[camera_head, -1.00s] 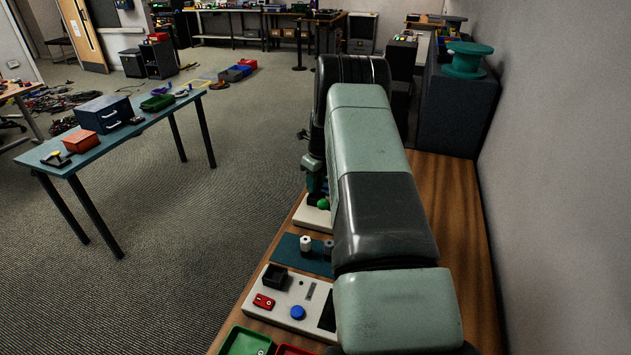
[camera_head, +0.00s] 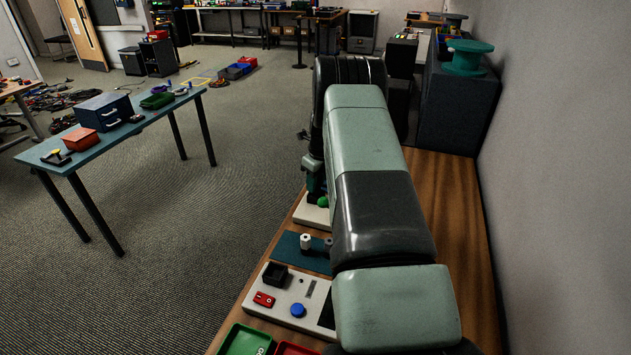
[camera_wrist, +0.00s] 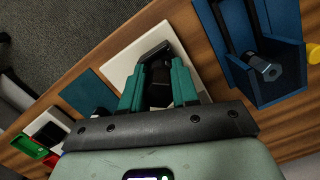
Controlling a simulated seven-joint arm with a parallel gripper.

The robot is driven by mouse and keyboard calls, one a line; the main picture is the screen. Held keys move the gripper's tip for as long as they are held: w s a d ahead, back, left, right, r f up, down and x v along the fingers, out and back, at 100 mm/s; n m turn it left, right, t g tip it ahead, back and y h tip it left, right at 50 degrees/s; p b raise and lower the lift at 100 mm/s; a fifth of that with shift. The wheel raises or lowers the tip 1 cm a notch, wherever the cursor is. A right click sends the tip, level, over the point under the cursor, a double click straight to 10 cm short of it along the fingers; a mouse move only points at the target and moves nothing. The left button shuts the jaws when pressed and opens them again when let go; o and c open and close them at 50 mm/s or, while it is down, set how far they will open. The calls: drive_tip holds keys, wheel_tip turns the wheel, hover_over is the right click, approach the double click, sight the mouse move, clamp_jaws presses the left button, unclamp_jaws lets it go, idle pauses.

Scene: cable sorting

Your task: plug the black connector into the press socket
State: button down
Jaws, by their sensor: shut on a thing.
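In the wrist view my gripper (camera_wrist: 158,88) has its two teal fingers closed on a black piece (camera_wrist: 158,76), which I take for the black connector. It is over a white base plate (camera_wrist: 120,68). A dark block beyond the fingertips blends with the held piece, so I cannot tell whether the piece is in a socket. In the head view the white base plate (camera_head: 302,213) has a green knob (camera_head: 323,201) on it. My gripper (camera_head: 315,190) is there, small and partly hidden by my arm.
In the wrist view a blue open box (camera_wrist: 290,88) with a dark cylindrical part (camera_wrist: 266,70) stands to the right. In the head view a teal mat (camera_head: 290,250), a grey panel (camera_head: 272,306) and a green tray (camera_head: 232,342) line the bench nearer the camera. Bare wood lies right of my arm.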

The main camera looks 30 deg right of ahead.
drive_tip(key=shift+f, duration=0.7)
drive_tip(key=shift+c, duration=2.2)
unclamp_jaws()
drive_tip(key=shift+a, duration=0.1)
drive_tip(key=shift+c, duration=0.3)
drive_tip(key=shift+o, duration=1)
drive_tip(key=shift+r, duration=3.55)
